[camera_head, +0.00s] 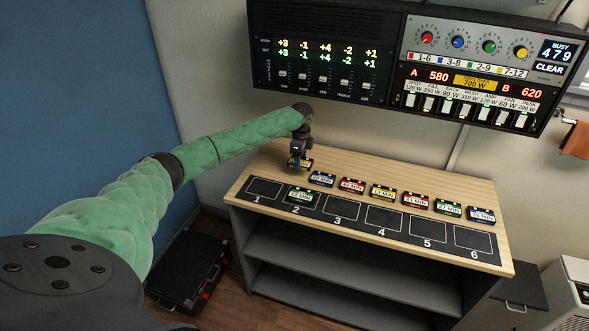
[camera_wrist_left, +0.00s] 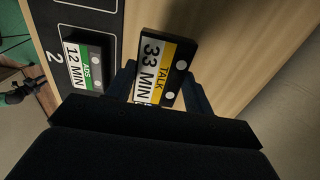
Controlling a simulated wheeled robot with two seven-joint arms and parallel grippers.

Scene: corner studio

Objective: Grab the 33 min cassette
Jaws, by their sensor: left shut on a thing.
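The 33 min cassette (camera_wrist_left: 161,68), black with a yellow "TALK" band and white label, is between the fingers of my left gripper (camera_wrist_left: 157,88) in the left wrist view. The gripper is shut on it. In the head view my left gripper (camera_head: 300,163) is at the left end of the cassette row, over the wooden top. The 33 min cassette (camera_head: 306,164) shows there only in part, mostly hidden by the gripper. I cannot tell whether it touches the table.
A green 12 min cassette (camera_head: 299,196) lies on slot 2 of the numbered black strip (camera_head: 318,200). A row of cassettes, including a blue one (camera_head: 321,179) and a red one (camera_head: 352,186), lies behind the strip. Control panels (camera_head: 325,55) hang on the wall above.

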